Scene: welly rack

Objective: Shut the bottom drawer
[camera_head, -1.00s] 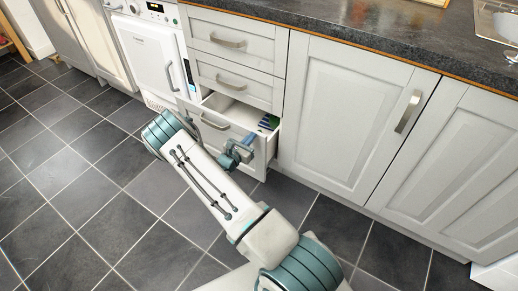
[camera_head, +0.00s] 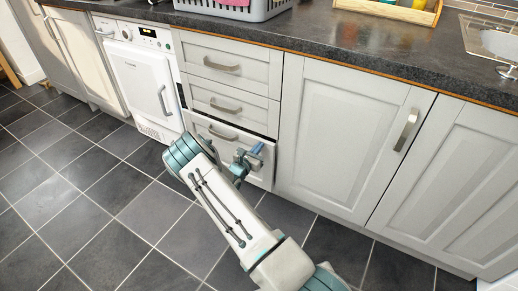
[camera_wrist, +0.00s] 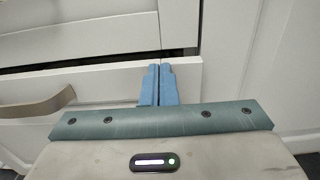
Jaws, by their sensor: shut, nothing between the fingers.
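The bottom drawer (camera_head: 217,140) is the lowest of three white drawers, and only a narrow dark gap shows above its front. In the wrist view the drawer front (camera_wrist: 100,88) still stands slightly proud of the cabinet, with the dark gap along its top edge. Its curved metal handle (camera_wrist: 40,103) is left of my gripper. My gripper (camera_wrist: 159,85) is shut and empty, its blue fingertips together against or very near the drawer front, right of the handle. In the head view my gripper (camera_head: 257,150) is at the drawer's right part. My arm hides some of the front.
Two closed drawers (camera_head: 225,62) are above. A white appliance (camera_head: 145,75) stands at the left and a closed cupboard door (camera_head: 345,130) at the right. The dark worktop (camera_head: 330,45) holds a grey basket (camera_head: 240,10). The tiled floor (camera_head: 90,190) at the left is clear.

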